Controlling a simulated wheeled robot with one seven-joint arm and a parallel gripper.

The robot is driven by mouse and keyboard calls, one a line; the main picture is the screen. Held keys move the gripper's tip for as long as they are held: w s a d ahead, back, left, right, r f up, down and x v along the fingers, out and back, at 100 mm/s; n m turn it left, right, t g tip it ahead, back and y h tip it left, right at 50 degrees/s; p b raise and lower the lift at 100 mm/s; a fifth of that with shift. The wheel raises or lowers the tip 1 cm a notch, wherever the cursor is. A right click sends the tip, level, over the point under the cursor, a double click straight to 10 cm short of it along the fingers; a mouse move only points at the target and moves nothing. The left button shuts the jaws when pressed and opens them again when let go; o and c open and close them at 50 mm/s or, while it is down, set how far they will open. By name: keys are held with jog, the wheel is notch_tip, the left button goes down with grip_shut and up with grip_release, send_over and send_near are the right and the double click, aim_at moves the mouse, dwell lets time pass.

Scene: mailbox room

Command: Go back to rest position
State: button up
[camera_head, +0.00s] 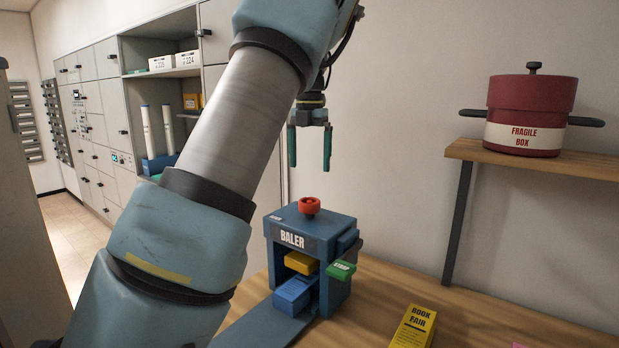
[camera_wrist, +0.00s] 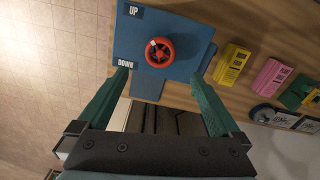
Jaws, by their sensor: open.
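My gripper (camera_head: 309,148) hangs pointing down in the head view, above the blue baler (camera_head: 312,222) and apart from it. Its two green fingers are spread with nothing between them. In the wrist view the open fingers (camera_wrist: 165,85) frame the near edge of the baler top (camera_wrist: 190,25). A red handwheel (camera_head: 309,205) sits on the baler's top, and it also shows in the wrist view (camera_wrist: 159,52) between labels UP and DOWN. My arm covers much of the left and middle of the head view.
A blue box (camera_head: 294,296) and a yellow block (camera_head: 300,263) are in the baler's opening. A green STRAP tag (camera_head: 341,269) is at its side. A yellow BOOK FAIR box (camera_head: 413,328) lies on the wooden table (camera_head: 375,290). A red FRAGILE BOX pot (camera_head: 531,115) stands on a shelf (camera_head: 560,161).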

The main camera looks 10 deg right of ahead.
jog(key=shift+r, duration=0.2)
jog(key=s+a+f+m+b, duration=0.1)
jog(key=s+a+f+m, duration=0.4)
jog(key=a+f+m, duration=0.7)
jog(key=s+a+f+m, duration=0.4)
jog(key=s+m, duration=0.4)
jog(key=m, duration=0.1)
jog(key=s+a+f+m+t+b, duration=0.1)
jog(key=s+a+f+m, duration=0.2)
jog(key=s+m, duration=0.5)
jog(key=shift+s+a+f+m+t, duration=0.35)
jog(key=shift+s+a+m, duration=0.1)
jog(key=shift+a, duration=0.35)
